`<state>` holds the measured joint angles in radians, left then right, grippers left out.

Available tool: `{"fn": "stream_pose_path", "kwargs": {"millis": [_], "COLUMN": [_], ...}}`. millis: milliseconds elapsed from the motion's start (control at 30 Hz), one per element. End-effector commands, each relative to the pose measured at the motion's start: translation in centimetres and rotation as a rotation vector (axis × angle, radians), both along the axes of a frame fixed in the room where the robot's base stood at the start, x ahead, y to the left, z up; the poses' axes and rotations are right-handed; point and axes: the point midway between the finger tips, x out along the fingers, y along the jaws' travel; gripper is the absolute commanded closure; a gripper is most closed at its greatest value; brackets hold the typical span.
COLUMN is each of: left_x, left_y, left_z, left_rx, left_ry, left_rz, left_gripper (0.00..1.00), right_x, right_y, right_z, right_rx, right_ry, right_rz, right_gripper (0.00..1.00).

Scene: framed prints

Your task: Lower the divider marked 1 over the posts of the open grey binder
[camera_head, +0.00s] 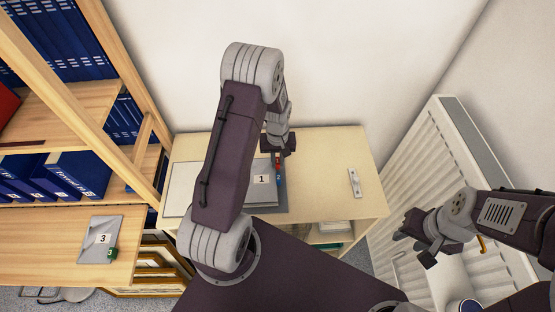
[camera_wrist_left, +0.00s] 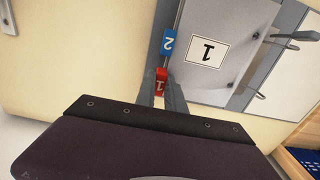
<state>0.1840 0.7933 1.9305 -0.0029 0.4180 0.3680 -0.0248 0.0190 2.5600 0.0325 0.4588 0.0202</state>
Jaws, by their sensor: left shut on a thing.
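The divider marked 1 (camera_head: 261,179) is a grey sheet with a white label and a red tab. In the left wrist view the divider (camera_wrist_left: 232,22) lies over the open grey binder (camera_head: 182,183). My left gripper (camera_head: 278,158) is shut on its red tab, seen between the fingers (camera_wrist_left: 161,88) in the wrist view. A blue tab marked 2 (camera_wrist_left: 168,43) shows just beside it. Grey metal binder parts (camera_wrist_left: 295,36) show at the sheet's far edge. My arm hides much of the binder in the head view; the gap under the sheet cannot be told. My right gripper (camera_head: 418,243) is open and empty.
A grey divider marked 3 (camera_head: 100,239) with a green tab lies on the wooden desk at left. A small metal piece (camera_head: 354,183) lies on the cabinet top at right. Shelves of blue binders (camera_head: 80,178) stand left, a white radiator (camera_head: 425,160) right.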

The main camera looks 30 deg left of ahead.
Motion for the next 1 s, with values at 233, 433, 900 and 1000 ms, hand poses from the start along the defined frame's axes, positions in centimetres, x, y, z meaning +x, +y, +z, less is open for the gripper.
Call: {"fn": "stream_pose_path", "kwargs": {"millis": [233,433,900,1000], "left_x": [0.01,0.02,0.00,0.00], "left_y": [0.00,0.00,0.00,0.00], "left_z": [-0.51,-0.87,-0.96,-0.96], "left_rx": [0.000,0.001,0.000,0.000], "left_ry": [0.000,-0.001,0.000,0.000], "left_rz": [0.000,0.000,0.000,0.000], "left_gripper": [1.00,1.00,0.61,0.61], "right_x": [0.01,0.00,0.00,0.01], "right_y": [0.00,0.00,0.00,0.00], "right_z": [-0.36,-0.60,-0.64,-0.64], "right_rx": [0.000,0.000,0.000,0.000], "right_ry": [0.000,0.000,0.000,0.000], "right_rz": [0.000,0.000,0.000,0.000], "right_gripper": [0.61,0.61,0.61,0.61]}}
